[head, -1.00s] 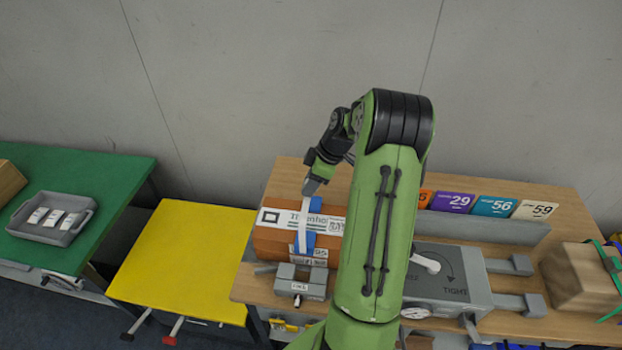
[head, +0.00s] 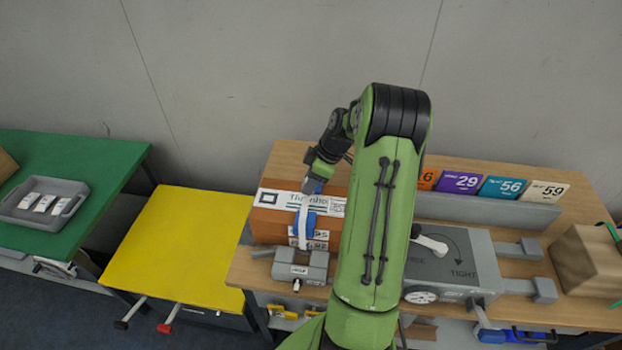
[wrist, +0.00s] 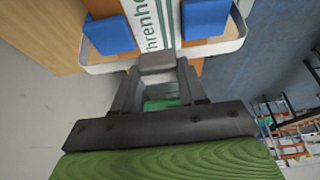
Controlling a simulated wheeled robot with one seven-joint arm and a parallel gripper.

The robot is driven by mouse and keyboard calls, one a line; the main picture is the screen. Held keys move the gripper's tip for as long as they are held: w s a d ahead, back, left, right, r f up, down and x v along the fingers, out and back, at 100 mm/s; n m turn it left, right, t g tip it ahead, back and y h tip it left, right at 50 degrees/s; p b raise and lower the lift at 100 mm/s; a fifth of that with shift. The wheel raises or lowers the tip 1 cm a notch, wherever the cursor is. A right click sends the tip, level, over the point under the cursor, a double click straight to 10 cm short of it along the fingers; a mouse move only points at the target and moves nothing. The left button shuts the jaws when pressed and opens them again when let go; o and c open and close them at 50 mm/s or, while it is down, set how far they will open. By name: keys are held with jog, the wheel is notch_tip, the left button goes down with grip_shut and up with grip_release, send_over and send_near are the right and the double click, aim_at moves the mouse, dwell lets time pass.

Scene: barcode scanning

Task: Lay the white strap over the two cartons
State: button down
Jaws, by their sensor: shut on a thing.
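The two brown cartons (head: 265,227) appear stacked or side by side on the wooden bench, with white printed labels. I cannot make out the seam between them. The white strap (head: 304,215) hangs down across their front from my gripper (head: 313,188). Blue pads (head: 322,222) sit near it. In the wrist view my gripper (wrist: 158,66) is shut on the strap (wrist: 100,67), which bows out around the brown carton face (wrist: 145,10), with blue pads (wrist: 109,35) inside the loop. Whether the strap touches the cartons is unclear. My arm hides the right side.
A grey clamp block (head: 299,268) stands at the cartons' front. A grey tensioner (head: 455,262) is right of my arm, with numbered cards (head: 505,187) behind. A bare yellow table (head: 180,240) and a green table (head: 105,165) with a grey tray (head: 75,187) are left.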

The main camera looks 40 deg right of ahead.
jog(key=shift+f+b, duration=1.85)
jog(key=shift+f, duration=0.4)
jog(key=shift+r, duration=0.1)
jog(key=c, duration=0.5)
grip_release()
jog(key=shift+c, duration=0.2)
jog(key=p+v, duration=0.2)
jog(key=v, duration=1.3)
jog(key=shift+s+r+p, duration=0.25)
jog(key=shift+r+p, duration=0.1)
jog(key=shift+p, duration=0.05)
